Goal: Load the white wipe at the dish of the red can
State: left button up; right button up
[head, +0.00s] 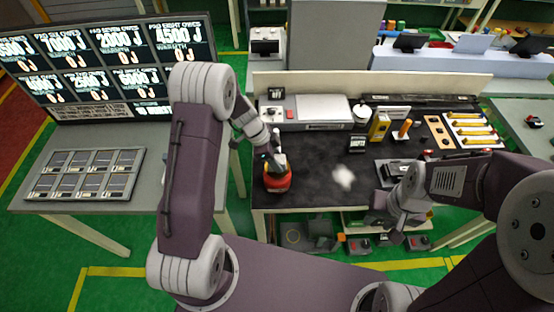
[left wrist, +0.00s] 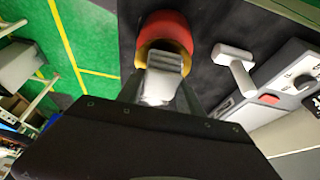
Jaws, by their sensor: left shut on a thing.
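The red can (head: 277,184) stands at the left front of the dark worktop, with a yellow rim around its dish. It also shows at the top of the left wrist view (left wrist: 166,25). My left gripper (head: 279,163) is right over the can, shut on a pale, ridged piece that looks like the white wipe (left wrist: 165,62). The piece overlaps the can's dish in the left wrist view; I cannot tell whether it touches the dish. My right gripper (head: 385,220) is near the worktop's front edge, away from the can; its jaw opening is unclear.
A blurred white patch (head: 344,177) lies on the worktop right of the can. A white T-shaped part (left wrist: 235,68) is close by the can. The middle worktop is mostly free.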

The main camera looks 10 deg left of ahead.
aim_at(283, 159)
pick_arm(q)
jog(key=shift+f+b, duration=0.8)
jog(key=shift+b, duration=0.2)
dwell(0.7)
jog(key=shift+r, duration=0.1)
dwell(0.4)
jog(key=shift+r+p, duration=1.7)
jog(key=shift+r, duration=1.75)
jog(key=shift+f, duration=0.1)
